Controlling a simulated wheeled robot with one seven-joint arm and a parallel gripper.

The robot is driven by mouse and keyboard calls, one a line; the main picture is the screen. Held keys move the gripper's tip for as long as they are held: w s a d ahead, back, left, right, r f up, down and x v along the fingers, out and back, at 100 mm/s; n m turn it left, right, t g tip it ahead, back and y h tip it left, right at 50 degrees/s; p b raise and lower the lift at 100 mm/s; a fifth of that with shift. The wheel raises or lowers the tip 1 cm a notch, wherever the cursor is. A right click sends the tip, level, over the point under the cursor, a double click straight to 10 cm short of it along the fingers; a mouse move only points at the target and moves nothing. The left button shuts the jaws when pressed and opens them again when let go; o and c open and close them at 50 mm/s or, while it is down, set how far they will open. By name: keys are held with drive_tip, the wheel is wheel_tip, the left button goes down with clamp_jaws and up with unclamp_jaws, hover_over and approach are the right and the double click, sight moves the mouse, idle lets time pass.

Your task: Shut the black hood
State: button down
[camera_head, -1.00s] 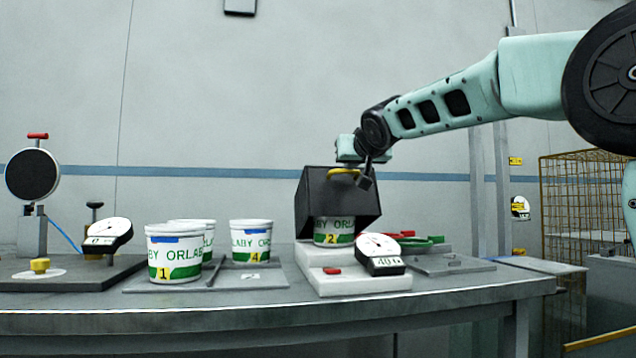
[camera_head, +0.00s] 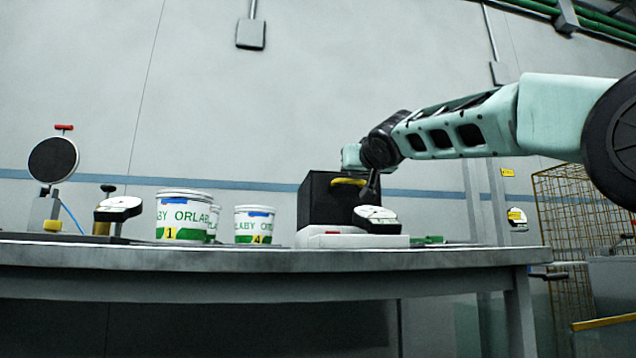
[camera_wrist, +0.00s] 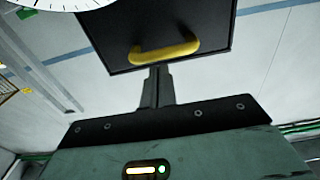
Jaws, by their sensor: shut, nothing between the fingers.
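The black hood (camera_head: 325,208) sits down on the white base unit (camera_head: 340,241), upright, with its front facing me. Tub 2 is not visible. The hood's yellow handle (camera_head: 348,181) is on its upper front. My gripper (camera_head: 368,191) is at the hood's right front, close to the handle. In the wrist view my gripper (camera_wrist: 157,84) has its fingers together, just short of the yellow handle (camera_wrist: 165,50) on the dark hood face (camera_wrist: 190,20). The fingers hold nothing. Whether they touch the hood is hard to tell.
A dial gauge (camera_head: 376,214) stands at the base unit's right front, below my gripper. White tub 1 (camera_head: 182,215) and tub 4 (camera_head: 254,225) stand to the left. A round black device (camera_head: 53,160) is at far left.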

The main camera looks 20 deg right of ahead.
drive_tip(key=shift+s+f+b, duration=0.3)
drive_tip(key=shift+f+b, duration=0.55)
drive_tip(key=shift+b, duration=0.2)
drive_tip(key=shift+a+f, duration=0.1)
drive_tip(key=shift+f, duration=0.15)
drive_tip(key=shift+w+r, duration=0.1)
wheel_tip(320, 180, up, 5)
drive_tip(key=p, duration=0.5)
drive_tip(key=s+a+f+b, duration=0.1)
drive_tip(key=s+b, duration=0.2)
drive_tip(key=s, duration=0.6)
drive_tip(key=shift+s+a+f, duration=0.25)
drive_tip(key=shift+a+f, duration=0.05)
drive_tip(key=shift+a, duration=0.05)
